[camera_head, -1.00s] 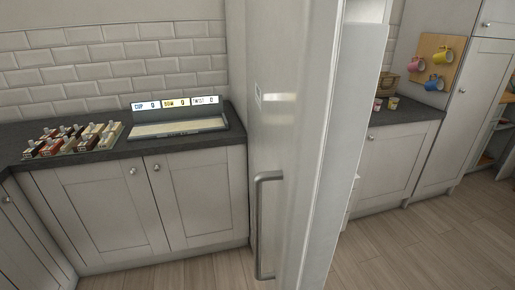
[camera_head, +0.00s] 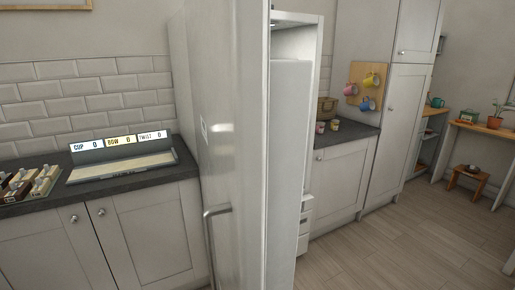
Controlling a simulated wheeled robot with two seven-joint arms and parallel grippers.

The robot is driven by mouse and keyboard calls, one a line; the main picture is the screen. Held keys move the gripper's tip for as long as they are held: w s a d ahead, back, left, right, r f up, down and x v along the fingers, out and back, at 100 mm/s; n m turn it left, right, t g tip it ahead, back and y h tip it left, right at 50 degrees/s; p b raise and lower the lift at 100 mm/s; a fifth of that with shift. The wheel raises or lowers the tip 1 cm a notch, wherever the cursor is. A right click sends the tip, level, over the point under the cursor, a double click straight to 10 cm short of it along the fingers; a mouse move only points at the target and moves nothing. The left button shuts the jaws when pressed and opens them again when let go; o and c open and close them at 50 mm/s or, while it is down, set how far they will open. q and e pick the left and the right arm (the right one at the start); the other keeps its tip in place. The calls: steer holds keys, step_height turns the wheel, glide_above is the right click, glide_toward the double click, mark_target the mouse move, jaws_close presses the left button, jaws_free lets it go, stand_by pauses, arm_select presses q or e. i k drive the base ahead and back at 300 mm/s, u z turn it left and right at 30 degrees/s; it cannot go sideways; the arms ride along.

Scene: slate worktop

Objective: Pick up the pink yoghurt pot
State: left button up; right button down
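Two small pots stand close together on the slate worktop (camera_head: 350,136) beyond the tall fridge. The left one (camera_head: 320,128) looks pinkish, and the right one (camera_head: 335,125) looks pale yellow or green. They are too small for me to be sure that the left one is the pink yoghurt pot. Neither of my grippers is in view.
The tall fridge door (camera_head: 235,130) with its handle (camera_head: 210,240) stands open in front, close to me. Cups hang on a wooden board (camera_head: 352,92) above the far worktop. A basket (camera_head: 326,107) stands behind the pots. Open wooden floor (camera_head: 400,245) lies right, with a stool (camera_head: 468,180).

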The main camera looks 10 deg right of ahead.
mark_target(320, 126)
steer(key=z, duration=0.45)
steer(key=k, duration=0.55)
steer(key=z, duration=1)
steer(key=i, duration=0.55)
steer(key=z, duration=0.75)
steer(key=i, duration=2.3)
steer(key=u, duration=0.35)
steer(key=i, duration=1.6)
steer(key=u, duration=0.8)
